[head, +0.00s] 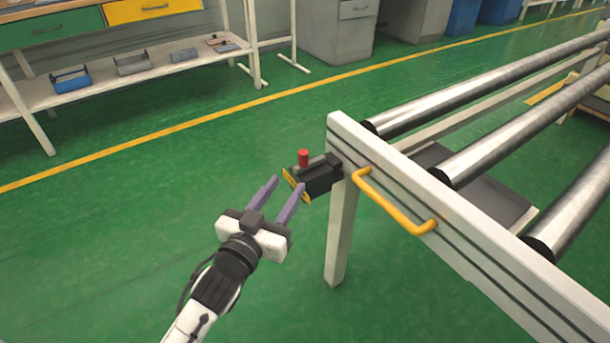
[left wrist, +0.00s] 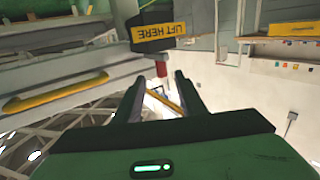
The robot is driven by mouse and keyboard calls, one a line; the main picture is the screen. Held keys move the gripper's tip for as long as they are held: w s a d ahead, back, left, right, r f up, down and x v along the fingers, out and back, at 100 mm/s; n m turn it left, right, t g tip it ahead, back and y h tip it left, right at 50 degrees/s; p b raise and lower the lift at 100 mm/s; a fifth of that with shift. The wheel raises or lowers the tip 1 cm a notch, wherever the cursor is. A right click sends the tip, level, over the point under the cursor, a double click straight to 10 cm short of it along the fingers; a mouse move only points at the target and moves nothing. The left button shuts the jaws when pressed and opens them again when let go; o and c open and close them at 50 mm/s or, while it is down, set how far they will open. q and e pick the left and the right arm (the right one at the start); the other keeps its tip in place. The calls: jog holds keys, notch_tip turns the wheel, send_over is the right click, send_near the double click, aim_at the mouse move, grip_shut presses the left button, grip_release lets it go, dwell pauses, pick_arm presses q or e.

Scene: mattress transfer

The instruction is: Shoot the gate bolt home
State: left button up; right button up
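The gate bolt is a black block (head: 320,178) with a yellow-edged face and an upright red knob (head: 303,158), at the near corner of the roller frame. My left gripper (head: 287,185) is open and empty, its purple fingers pointing at the block from the left. In the left wrist view, the red knob (left wrist: 161,69) appears between and just beyond the open fingertips (left wrist: 158,77). The block's yellow label (left wrist: 160,32) reads "LIFT HERE", upside down. Whether a finger touches the block I cannot tell. My right gripper is not in view.
A yellow handle (head: 395,208) sticks out from the pale frame rail (head: 470,230), right of the block. Steel rollers (head: 500,85) lie behind the rail. A shelf bench (head: 140,75) stands at the back left. The green floor left of the frame is clear.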

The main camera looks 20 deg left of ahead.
aim_at(301, 160)
pick_arm(q)
jog(key=w, duration=0.3)
jog(key=w+b, duration=0.1)
jog(key=w, duration=0.3)
jog(key=w+r, duration=0.1)
jog(key=w, duration=0.3)
jog(key=shift+d+b, duration=0.35)
jog(key=shift+b, duration=0.05)
grip_shut()
